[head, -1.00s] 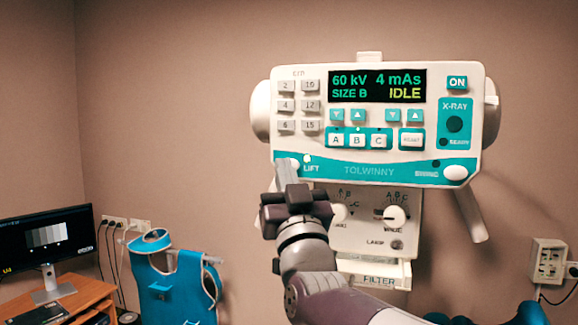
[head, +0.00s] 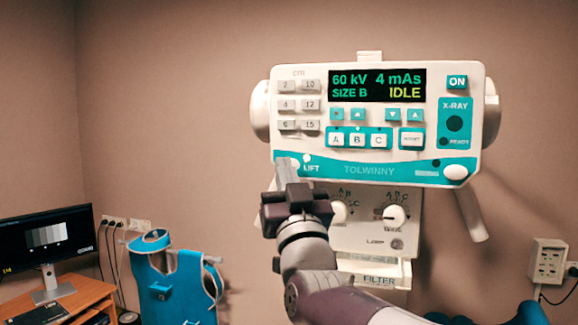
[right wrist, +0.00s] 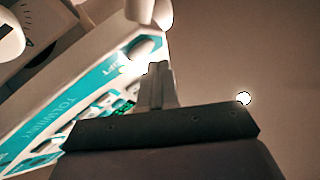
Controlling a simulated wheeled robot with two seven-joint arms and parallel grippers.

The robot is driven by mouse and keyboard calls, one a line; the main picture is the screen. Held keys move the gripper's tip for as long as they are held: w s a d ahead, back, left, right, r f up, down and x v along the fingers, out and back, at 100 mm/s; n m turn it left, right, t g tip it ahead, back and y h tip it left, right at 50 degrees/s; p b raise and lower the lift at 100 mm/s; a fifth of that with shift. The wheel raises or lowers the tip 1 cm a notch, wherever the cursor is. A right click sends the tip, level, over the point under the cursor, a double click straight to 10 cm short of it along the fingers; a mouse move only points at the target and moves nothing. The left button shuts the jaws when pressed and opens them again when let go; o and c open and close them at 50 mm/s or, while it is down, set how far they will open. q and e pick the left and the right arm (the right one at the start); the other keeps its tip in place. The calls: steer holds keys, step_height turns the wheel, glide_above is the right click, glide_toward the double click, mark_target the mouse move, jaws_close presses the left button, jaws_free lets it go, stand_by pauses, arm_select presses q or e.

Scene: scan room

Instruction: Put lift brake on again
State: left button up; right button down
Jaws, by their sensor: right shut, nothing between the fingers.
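The control panel (head: 366,172) of the x-ray head faces me, its display reading 60 kV, 4 mAs, SIZE B, IDLE. The white lift button (head: 295,162) is at the left end of its teal strip, beside the LIFT label and a small pale lamp (head: 307,158). My right gripper (head: 286,168) is shut and empty, its fingertips in front of the lift button and partly hiding it. In the right wrist view the fingertips (right wrist: 158,72) are close to the lift button (right wrist: 141,48); I cannot tell whether they touch. My left gripper is not in view.
Another white button (head: 455,172) is at the strip's right end. Below the panel are dials (head: 393,216) and the FILTER slot (head: 379,280). A blue apron (head: 178,285) hangs at lower left, beside a desk with a monitor (head: 45,240). A socket box (head: 548,262) is at right.

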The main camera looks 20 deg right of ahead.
steer(key=shift+w+d, duration=0.2)
steer(key=shift+w, duration=0.15)
steer(key=shift+w+d+b, duration=0.25)
steer(key=shift+w+b, duration=0.05)
steer(key=shift+b, duration=0.05)
stand_by(0.7)
steer(key=shift+s+a, duration=0.1)
steer(key=shift+s+a+b, duration=0.4)
steer(key=shift+s+b, duration=0.2)
